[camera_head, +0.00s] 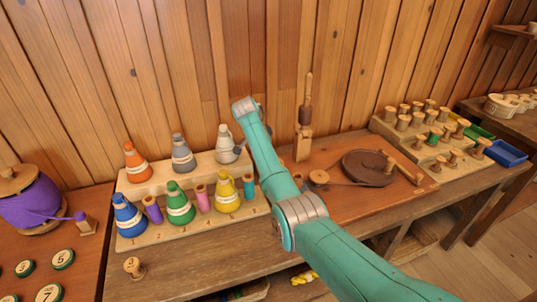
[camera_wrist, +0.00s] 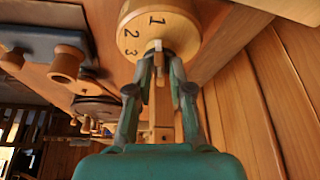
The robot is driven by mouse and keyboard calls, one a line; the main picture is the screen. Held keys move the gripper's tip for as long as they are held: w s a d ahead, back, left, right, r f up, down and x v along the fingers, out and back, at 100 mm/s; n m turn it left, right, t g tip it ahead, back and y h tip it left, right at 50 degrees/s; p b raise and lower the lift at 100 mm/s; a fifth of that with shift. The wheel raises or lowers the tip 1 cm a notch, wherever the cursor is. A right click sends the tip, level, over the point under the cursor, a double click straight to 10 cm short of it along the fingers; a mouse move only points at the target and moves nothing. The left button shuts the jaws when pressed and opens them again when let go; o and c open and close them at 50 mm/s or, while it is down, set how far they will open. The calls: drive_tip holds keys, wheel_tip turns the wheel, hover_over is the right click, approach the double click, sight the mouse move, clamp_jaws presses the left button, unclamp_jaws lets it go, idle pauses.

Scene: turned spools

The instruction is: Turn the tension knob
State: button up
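A round pale wooden dial (camera_wrist: 181,27) marked 1, 2 and 3 shows at the top of the wrist view. A small pale piece, apparently the tension knob's grip (camera_wrist: 158,44), stands out from its lower edge. The tips of my gripper (camera_wrist: 158,54) are close together on both sides of this piece and look closed on it; exact contact is hard to see. A narrow wooden bar (camera_wrist: 160,95) shows between the fingers. In the head view my teal arm blocks the dial and my fingertips.
An upright wooden post (camera_head: 303,143) and a dark turntable (camera_head: 366,167) stand on a red-brown board (camera_head: 340,203). Coloured cones stand on a stepped rack (camera_head: 136,244) at left. Several wooden spools fill a rack (camera_head: 398,137) at right. A plank wall (camera_head: 170,60) closes the back.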

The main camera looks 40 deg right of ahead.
drive_tip(key=shift+o, duration=0.2)
drive_tip(key=v, duration=1.2)
drive_tip(key=shift+s, duration=0.1)
idle(0.3)
